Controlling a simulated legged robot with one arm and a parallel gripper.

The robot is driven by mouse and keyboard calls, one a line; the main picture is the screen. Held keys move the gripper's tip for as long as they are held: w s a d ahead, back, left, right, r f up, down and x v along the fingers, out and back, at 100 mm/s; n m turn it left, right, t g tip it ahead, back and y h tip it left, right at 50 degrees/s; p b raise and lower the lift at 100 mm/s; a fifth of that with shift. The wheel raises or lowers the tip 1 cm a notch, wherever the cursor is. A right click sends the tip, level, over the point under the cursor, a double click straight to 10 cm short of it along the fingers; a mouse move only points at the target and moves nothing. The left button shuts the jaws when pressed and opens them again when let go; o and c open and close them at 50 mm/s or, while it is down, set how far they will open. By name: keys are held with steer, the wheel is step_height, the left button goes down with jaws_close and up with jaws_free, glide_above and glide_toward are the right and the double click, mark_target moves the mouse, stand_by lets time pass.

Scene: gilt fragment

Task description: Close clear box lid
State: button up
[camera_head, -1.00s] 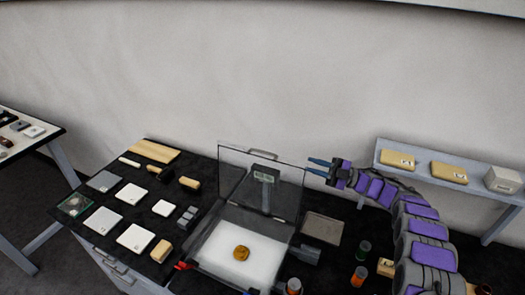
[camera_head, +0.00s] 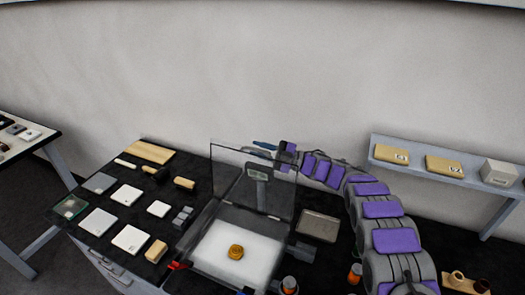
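The clear box (camera_head: 222,270) stands on the black table top with a white pad inside. A small gold piece (camera_head: 236,251) lies on the pad. The clear lid (camera_head: 226,180) is raised, roughly upright, along the box's far edge. The fingers look apart, one above the lid's top edge and one lower, seen partly through the clear panel. Whether they touch the lid is unclear. The lid's top handle is hard to make out behind the fingers.
White and grey tiles (camera_head: 126,195) and wooden blocks (camera_head: 156,251) lie left of the box. A grey tray (camera_head: 318,226) and an orange-banded jar (camera_head: 355,273) are to its right. A wall shelf (camera_head: 440,172) holds wooden blocks and a white box. My arm spans the right side.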

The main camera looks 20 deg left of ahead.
steer(key=a, duration=0.2)
steer(key=shift+s+a+f, duration=0.15)
steer(key=shift+a+f, duration=0.05)
steer(key=shift+a, duration=0.1)
steer(key=shift+d+r, duration=0.1)
steer(key=shift+d, duration=0.55)
jaws_close()
